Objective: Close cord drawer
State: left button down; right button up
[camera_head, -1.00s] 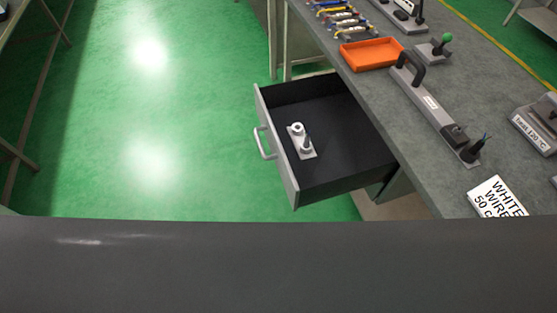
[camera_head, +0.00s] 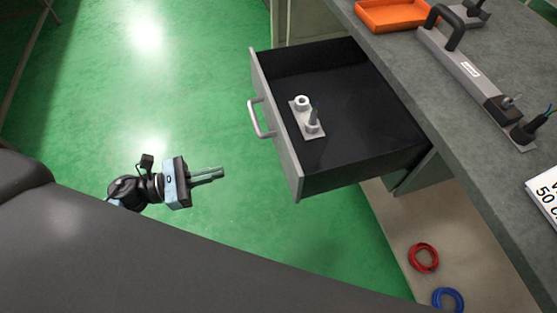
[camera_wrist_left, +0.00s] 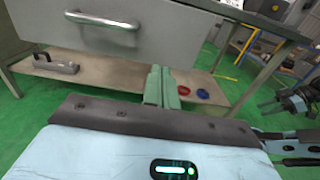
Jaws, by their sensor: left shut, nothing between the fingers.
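The cord drawer (camera_head: 375,145) is pulled out from under the grey workbench, with its front panel (camera_head: 276,122) and silver handle (camera_head: 259,118) facing left. A small light plate with two round fittings (camera_head: 307,117) lies inside it. My left gripper (camera_head: 222,173) is in front of the drawer, to the left of its front panel and apart from it, fingers shut and empty, pointing right. In the left wrist view its fingers (camera_wrist_left: 161,86) show below the drawer front (camera_wrist_left: 150,35) and handle (camera_wrist_left: 101,19). My right gripper is not in the head view; a dark gripper-like part (camera_wrist_left: 290,103) shows at the wrist view's right edge.
The workbench top (camera_head: 420,90) holds an orange tray (camera_head: 392,14), a long device with a black handle (camera_head: 470,75) and a white label sign (camera_head: 545,192). A red ring (camera_head: 423,258) and a blue ring (camera_head: 447,300) lie on the lower shelf. The green floor left of the drawer is clear.

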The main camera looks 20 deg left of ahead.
aim_at(283, 156)
pick_arm(q)
jog(key=p+x, duration=0.3)
jog(key=x, duration=1)
jog(key=shift+w+r, duration=0.1)
jog(key=shift+w+d, duration=0.25)
jog(key=shift+d, duration=0.15)
